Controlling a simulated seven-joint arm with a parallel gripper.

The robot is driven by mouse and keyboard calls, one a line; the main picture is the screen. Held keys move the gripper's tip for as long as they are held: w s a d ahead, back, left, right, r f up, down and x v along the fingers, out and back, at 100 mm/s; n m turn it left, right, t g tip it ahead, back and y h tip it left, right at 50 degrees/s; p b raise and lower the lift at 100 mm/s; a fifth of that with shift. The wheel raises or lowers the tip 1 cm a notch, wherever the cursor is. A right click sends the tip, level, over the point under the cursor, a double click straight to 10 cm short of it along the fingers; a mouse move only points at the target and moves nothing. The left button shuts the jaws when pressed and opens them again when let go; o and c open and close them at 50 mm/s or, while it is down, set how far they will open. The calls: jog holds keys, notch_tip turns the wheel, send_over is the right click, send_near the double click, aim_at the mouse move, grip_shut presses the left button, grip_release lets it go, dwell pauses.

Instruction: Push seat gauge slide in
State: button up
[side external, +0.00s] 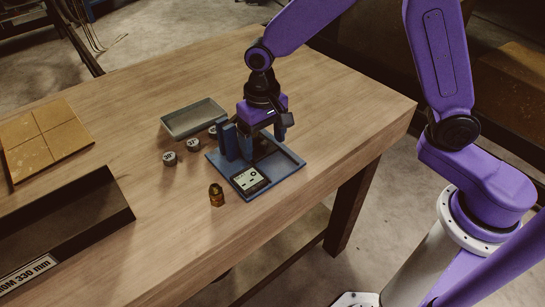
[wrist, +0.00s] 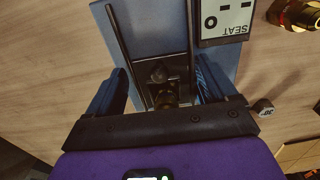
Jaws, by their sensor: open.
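The seat gauge has a blue base plate (side external: 284,174) on the wooden table. A pale panel (side external: 249,180) sits at its near corner; in the wrist view this panel (wrist: 225,21) reads SEAT upside down. A blue upright block (side external: 229,141) stands on the plate. My gripper (side external: 263,138) is over the plate, pointing down, open. In the wrist view, my gripper (wrist: 160,92) has its fingers apart. Between them is a dark knob-like part (wrist: 158,74) between two dark rails; I cannot tell for sure whether it is the slide. I see no clear contact.
A brass fitting (side external: 216,195) stands just in front of the plate. Several small labelled pucks (side external: 193,145) and a shallow grey tray (side external: 194,118) are to the left. A dark box (side external: 70,225) and a tan tiled board (side external: 47,137) lie further left. The table behind is clear.

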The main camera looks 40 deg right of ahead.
aim_at(264, 143)
jog(key=shift+w+r, duration=0.15)
jog(key=shift+r, duration=4.35)
jog(key=shift+s, duration=0.2)
